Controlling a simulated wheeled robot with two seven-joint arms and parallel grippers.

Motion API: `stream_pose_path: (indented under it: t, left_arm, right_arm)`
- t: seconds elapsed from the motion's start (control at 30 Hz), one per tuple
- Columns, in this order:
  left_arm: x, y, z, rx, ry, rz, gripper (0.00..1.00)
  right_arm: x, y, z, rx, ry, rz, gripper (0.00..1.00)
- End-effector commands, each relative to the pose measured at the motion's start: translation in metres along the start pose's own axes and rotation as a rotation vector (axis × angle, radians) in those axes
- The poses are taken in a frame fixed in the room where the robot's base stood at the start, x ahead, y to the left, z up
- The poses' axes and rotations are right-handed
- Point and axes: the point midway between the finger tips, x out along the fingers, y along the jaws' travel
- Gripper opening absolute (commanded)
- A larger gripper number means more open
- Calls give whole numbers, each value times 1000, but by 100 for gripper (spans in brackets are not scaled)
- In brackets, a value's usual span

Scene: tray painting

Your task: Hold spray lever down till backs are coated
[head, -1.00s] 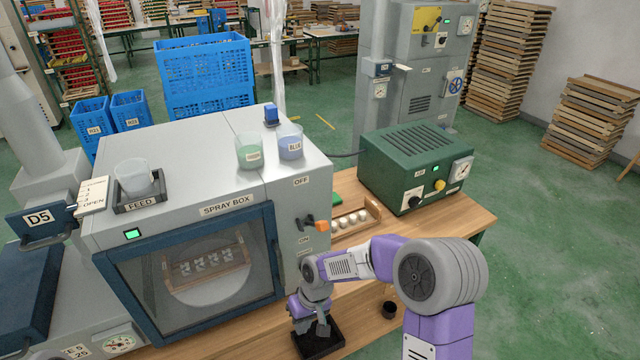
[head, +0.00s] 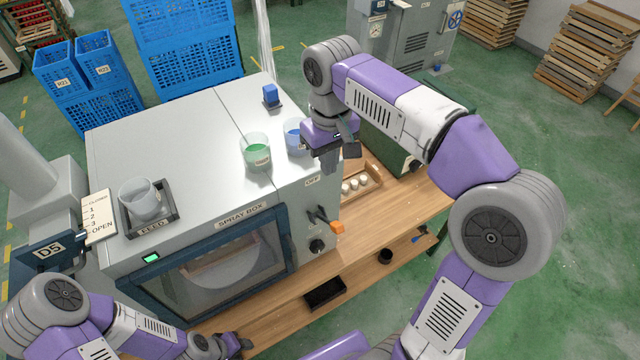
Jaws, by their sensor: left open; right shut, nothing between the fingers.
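The spray lever (head: 337,228) has an orange end and sits on the right face of the grey spray box (head: 185,150), below the OFF label (head: 312,182). No gripper touches it. My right gripper (head: 338,158) is shut and empty, pointing down above the lever, in front of the blue cup (head: 293,132), which it partly hides. My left gripper (head: 232,345) is open at the bottom left, low in front of the box. Through the window (head: 210,272) a pale round plate and part of a wooden rack show; the pieces on it cannot be made out.
A green cup (head: 256,155) and the feed cup (head: 143,200) stand on the box. A wooden tray (head: 372,182) of white balls lies right of the box. A black tray (head: 325,293) and small black cup (head: 385,256) sit on the wooden table (head: 400,225).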

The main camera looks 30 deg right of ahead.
Motion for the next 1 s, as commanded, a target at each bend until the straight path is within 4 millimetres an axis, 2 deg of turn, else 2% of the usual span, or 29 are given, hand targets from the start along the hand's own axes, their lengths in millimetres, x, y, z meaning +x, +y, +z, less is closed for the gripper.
stream_pose_path:
  t: [0.33,0.47,0.57,0.9,1.0]
  left_arm:
    - [0,0,1,-1,-3,0,43]
    - [0,-1,1,-1,-2,0,43]
    - [2,-1,1,0,-2,0,43]
    - [8,-3,1,0,-2,0,43]
    - [9,-4,1,0,-2,0,43]
  right_arm:
    - [0,0,0,0,2,-1,0]
    - [6,0,0,0,0,0,0]
    - [20,0,0,1,-1,0,0]
    - [92,0,1,1,-4,0,0]
    - [108,0,5,0,-1,0,0]
